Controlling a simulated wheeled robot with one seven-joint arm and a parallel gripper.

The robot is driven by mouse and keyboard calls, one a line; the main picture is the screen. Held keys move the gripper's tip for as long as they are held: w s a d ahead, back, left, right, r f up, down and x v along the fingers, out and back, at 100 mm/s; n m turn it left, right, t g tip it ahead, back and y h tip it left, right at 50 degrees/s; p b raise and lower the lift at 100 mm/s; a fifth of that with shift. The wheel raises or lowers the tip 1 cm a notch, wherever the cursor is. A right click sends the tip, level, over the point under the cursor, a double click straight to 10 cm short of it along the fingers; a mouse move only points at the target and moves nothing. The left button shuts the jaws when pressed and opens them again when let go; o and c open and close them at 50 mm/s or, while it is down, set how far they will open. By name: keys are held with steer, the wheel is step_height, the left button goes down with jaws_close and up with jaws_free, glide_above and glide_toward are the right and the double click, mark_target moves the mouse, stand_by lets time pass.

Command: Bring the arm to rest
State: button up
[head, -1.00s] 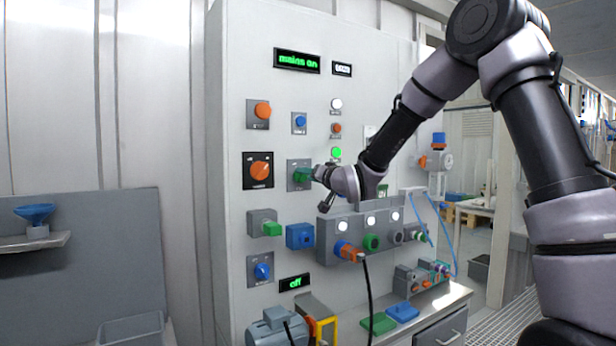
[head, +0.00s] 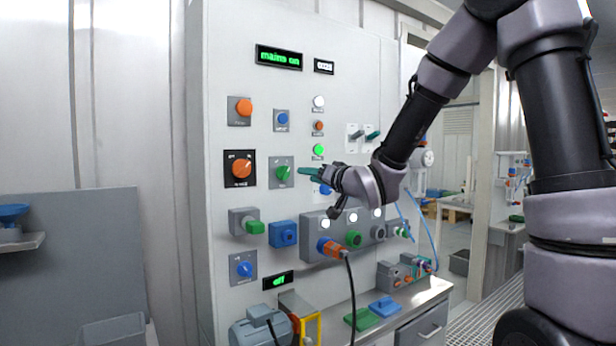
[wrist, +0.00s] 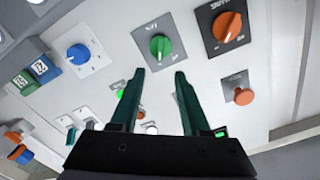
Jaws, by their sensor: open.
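My gripper (head: 312,171) is at the front of the grey control panel (head: 228,82), just right of a green rotary knob (head: 283,173). In the wrist view my gripper (wrist: 156,75) shows two dark green fingers spread apart with nothing between them. The green knob (wrist: 160,46) lies ahead of the fingertips, apart from them. An orange rotary knob (head: 241,168) is left of the green knob on the panel. My wrist hides part of the panel to the right of the fingers.
A display (head: 279,57) reads "mains on" and a lower display (head: 278,280) reads off. A grey socket box (head: 312,222) projects below my wrist, with an orange plug (head: 328,247) and black cable. A bench (head: 440,290) holds green and blue blocks.

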steer(key=s+d+m+g+h, duration=0.1)
steer(key=s+d+h, duration=0.15)
steer(key=d, duration=0.25)
steer(key=s+d+r+m+g+h, duration=0.1)
steer(key=s+d+h, duration=0.15)
steer(key=d, duration=0.35)
steer(key=s+d+m+h, duration=0.1)
steer(key=s+d+h, duration=0.15)
steer(key=d, duration=0.25)
steer(key=s+d+f+g, duration=0.1)
steer(key=s+d+g, duration=0.2)
steer(key=s, duration=0.7)
steer(key=s+d+m+g, duration=0.1)
steer(key=s+d, duration=0.3)
steer(key=s, duration=0.6)
steer(key=shift+f+m+g, duration=0.3)
steer(key=shift+f+g, duration=0.1)
steer(key=shift+g, duration=0.5)
